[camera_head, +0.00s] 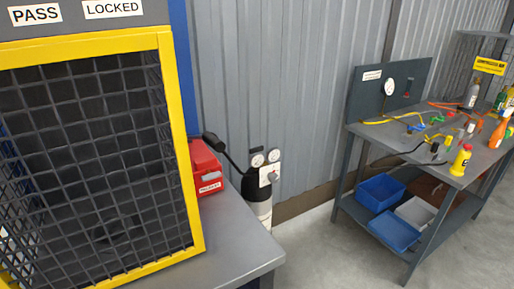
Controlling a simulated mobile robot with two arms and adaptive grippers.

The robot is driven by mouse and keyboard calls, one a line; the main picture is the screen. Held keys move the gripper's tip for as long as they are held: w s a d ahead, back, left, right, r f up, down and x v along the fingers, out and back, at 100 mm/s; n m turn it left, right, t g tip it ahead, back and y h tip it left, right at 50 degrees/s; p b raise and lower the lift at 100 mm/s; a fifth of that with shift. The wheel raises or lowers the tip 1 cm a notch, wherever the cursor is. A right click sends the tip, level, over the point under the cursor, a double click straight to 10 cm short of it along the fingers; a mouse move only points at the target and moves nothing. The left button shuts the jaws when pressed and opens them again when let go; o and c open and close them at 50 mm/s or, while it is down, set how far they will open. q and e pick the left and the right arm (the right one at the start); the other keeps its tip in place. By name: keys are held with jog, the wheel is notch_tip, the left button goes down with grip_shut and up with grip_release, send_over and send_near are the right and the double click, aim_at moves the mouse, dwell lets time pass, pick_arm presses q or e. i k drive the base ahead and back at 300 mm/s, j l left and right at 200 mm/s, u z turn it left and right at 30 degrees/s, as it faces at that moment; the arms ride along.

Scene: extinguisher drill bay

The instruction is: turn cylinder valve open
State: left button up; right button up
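A gas cylinder (259,210) with a dark shoulder and a pale body stands upright by the corrugated wall, just past the grey bench's right edge. Its lower part is hidden behind the bench. Two small round gauges (265,158) sit at its top, above a pale block (269,174) with a small knob-like part. This may be the valve; it is too small to tell whether it is open or closed. A black hose or handle (222,150) runs from the cylinder top up to the left. Neither of my grippers is in view.
A yellow-framed mesh cage (198,215) and a red box (207,168) stand on the grey bench (235,235) at left. At right is a cluttered workbench (440,177) with blue bins (380,192) on its lower shelf. The floor (330,250) between is clear.

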aim_at(252, 151)
jog(key=i+l, duration=0.2)
jog(key=i+l+u, duration=0.1)
jog(key=l, duration=0.3)
jog(key=i+l+u, duration=0.1)
jog(key=i+l, duration=0.3)
jog(key=l, duration=0.25)
jog(key=i+l+u, duration=0.1)
jog(key=l, duration=0.2)
jog(key=i, duration=0.05)
